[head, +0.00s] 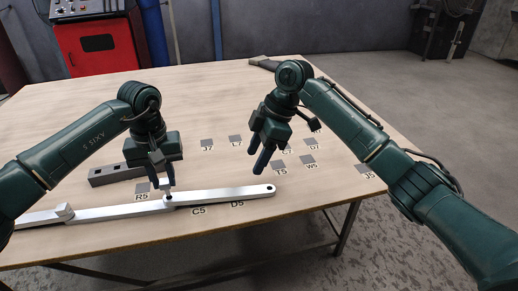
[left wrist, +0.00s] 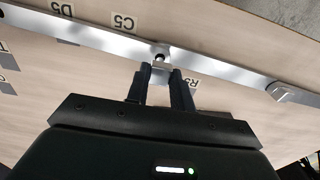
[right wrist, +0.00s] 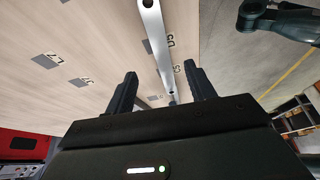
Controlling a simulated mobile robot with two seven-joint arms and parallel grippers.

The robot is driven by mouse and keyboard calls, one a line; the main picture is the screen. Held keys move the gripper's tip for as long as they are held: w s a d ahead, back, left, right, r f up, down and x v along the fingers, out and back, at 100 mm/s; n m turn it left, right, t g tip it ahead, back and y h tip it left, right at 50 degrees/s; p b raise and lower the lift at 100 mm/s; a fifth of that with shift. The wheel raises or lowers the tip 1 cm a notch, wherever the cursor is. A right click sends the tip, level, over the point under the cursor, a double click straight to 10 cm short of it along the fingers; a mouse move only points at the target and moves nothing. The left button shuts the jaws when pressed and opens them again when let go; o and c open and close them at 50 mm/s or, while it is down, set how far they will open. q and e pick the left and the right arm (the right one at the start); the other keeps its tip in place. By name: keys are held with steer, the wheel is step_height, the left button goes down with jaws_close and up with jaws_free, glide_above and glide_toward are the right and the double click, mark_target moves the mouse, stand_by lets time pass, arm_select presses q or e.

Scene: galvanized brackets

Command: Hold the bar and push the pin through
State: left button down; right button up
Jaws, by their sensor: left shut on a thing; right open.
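A long pale metal bar (head: 225,193) lies along the front of the table, with a hole at its right end; it also shows in the left wrist view (left wrist: 105,39) and the right wrist view (right wrist: 154,30). My left gripper (head: 163,180) is shut on a small metal pin (left wrist: 160,62) right at the bar's middle. The fingers hide part of the pin, and I cannot tell how deep it sits.
A dark grey bar with holes (head: 115,174) lies behind the pale bar. A raised metal piece (head: 63,212) sits on the pale bar's left part. Labelled grey squares (head: 308,159) are spread over the table (head: 200,105). A dark tool (head: 262,63) lies at the back.

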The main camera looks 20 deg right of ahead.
mark_target(239, 191)
steer(key=x, duration=1)
steer(key=shift+a+f, duration=0.25)
steer(key=shift+f, duration=0.05)
jaws_close()
arm_select(q)
steer(key=shift+f, duration=1.7)
stand_by(1.8)
steer(key=c, duration=1.1)
jaws_free()
steer(key=shift+c, duration=0.2)
steer(key=shift+r, duration=0.1)
steer(key=shift+r, duration=2.95)
